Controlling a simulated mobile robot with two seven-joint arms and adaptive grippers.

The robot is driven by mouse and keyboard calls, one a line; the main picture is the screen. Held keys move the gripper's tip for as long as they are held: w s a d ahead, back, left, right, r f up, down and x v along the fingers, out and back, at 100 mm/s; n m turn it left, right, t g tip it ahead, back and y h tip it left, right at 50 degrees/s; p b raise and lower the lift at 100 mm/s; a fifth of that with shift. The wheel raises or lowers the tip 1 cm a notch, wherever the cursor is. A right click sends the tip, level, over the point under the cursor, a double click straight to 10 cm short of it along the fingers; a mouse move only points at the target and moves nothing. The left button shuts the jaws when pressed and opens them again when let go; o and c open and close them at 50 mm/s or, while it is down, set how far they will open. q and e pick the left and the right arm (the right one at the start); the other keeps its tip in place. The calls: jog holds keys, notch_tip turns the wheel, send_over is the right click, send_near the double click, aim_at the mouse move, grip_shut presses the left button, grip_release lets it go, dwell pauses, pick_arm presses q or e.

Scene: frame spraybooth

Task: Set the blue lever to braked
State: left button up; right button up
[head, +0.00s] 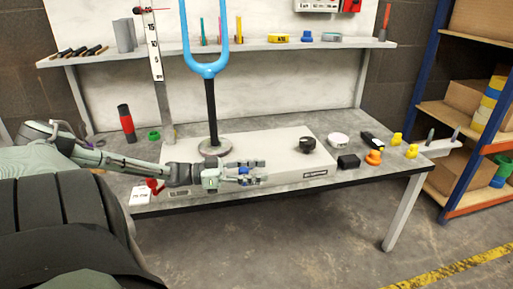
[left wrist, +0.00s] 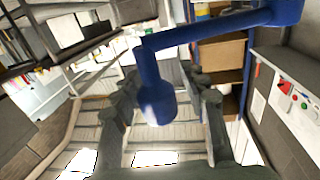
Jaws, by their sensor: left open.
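The blue lever (left wrist: 215,28) crosses the top of the left wrist view, and its thick end hangs down between my fingers. In the head view only a small blue part of the lever (head: 243,170) shows between the fingers, at the front of the white box (head: 285,145). My left gripper (head: 261,171) is open, with its fingers pointing right along the box's front. In the left wrist view the fingers of the left gripper (left wrist: 163,105) stand on both sides of the lever's end, apparently apart from it. The lever's markings are not readable. My right gripper is out of view.
A blue fork (head: 209,68) stands upright on a round base behind my gripper. A black knob (head: 307,144) and a white round part (head: 337,139) are to the right. A red part (head: 154,186) is beside my wrist. The floor in front of the bench is free.

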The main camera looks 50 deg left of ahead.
pick_arm(q)
notch_tip(320, 180, up, 10)
jog(key=shift+f, duration=0.25)
jog(key=shift+c, duration=0.2)
